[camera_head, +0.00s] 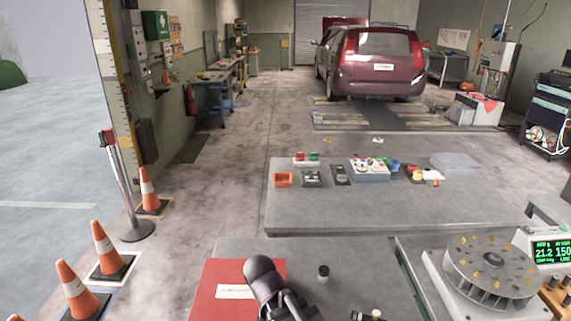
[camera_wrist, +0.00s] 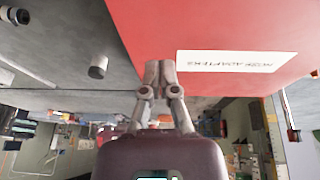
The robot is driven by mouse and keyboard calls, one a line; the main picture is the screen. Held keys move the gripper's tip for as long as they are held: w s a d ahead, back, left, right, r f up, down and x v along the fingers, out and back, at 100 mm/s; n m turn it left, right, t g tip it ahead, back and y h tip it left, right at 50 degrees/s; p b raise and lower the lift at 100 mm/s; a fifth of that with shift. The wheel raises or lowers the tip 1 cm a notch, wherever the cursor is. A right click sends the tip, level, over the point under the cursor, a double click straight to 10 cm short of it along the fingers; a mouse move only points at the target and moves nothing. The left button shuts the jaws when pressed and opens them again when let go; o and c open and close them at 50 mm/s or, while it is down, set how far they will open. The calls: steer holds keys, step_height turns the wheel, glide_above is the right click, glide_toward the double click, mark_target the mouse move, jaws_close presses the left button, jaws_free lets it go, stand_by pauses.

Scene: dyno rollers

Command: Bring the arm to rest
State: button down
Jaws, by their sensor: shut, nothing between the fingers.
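My gripper (camera_wrist: 160,68) is in the middle of the wrist view, its two fingertips together with nothing between them. It points over the grey bench near the edge of a red panel (camera_wrist: 230,30) with a white label. In the head view a dark part of my arm stands at the bottom, in front of the red panel (camera_head: 222,272) and hiding its right part. The gripper's fingers cannot be made out clearly there. The wrist view appears upside down, with the room below.
A small dark cylinder (camera_head: 323,272) stands on the bench right of my arm. A balancing machine with a round disc (camera_head: 490,270) and a display (camera_head: 551,252) is at the right. A farther bench (camera_head: 300,215) holds several small parts. Cones (camera_head: 106,250) stand left.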

steer(key=s+d+f+g, duration=0.1)
steer(key=d+g, duration=0.3)
steer(key=d, duration=1.8)
steer(key=shift+s+y, duration=0.4)
steer(key=shift+s, duration=0.1)
